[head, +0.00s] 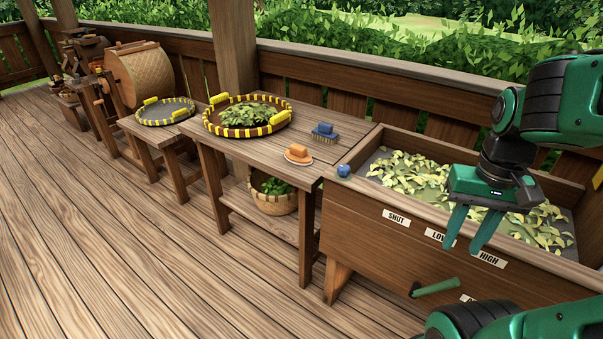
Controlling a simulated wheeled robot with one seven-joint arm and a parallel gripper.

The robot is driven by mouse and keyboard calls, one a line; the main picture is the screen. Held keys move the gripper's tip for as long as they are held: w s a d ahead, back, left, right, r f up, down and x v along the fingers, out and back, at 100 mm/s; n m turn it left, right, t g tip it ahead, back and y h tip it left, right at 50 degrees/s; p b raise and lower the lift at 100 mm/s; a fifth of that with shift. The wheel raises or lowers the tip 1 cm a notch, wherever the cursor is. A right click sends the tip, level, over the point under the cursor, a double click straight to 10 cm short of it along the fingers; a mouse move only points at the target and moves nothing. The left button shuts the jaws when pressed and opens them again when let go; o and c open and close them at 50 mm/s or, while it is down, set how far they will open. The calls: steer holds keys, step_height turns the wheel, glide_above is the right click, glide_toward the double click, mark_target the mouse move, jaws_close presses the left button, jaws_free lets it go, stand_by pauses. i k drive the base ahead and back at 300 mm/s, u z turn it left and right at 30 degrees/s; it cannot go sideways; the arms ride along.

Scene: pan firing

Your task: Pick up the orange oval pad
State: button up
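The orange oval pad (298,149) sits on the front right part of the wooden table, with a paler orange-white rim or dish under it. I cannot tell whether that rim is part of the pad. My gripper (463,244) hangs in front of the firing box at the right, fingers pointing down. Its two green fingers are apart with nothing between them. It is well to the right of the pad and not touching it.
A blue brush (325,132) lies just behind the pad. A blue knob (344,170) sits on the edge of the firing box (352,215), which holds pale leaves. A basket (275,206) is on the lower shelf.

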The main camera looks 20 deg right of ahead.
mark_target(296, 155)
steer(key=k, duration=0.35)
steer(key=u, duration=1.55)
steer(key=i, duration=1.1)
steer(key=z, duration=2.1)
steer(key=i, duration=1)
steer(key=u, duration=0.05)
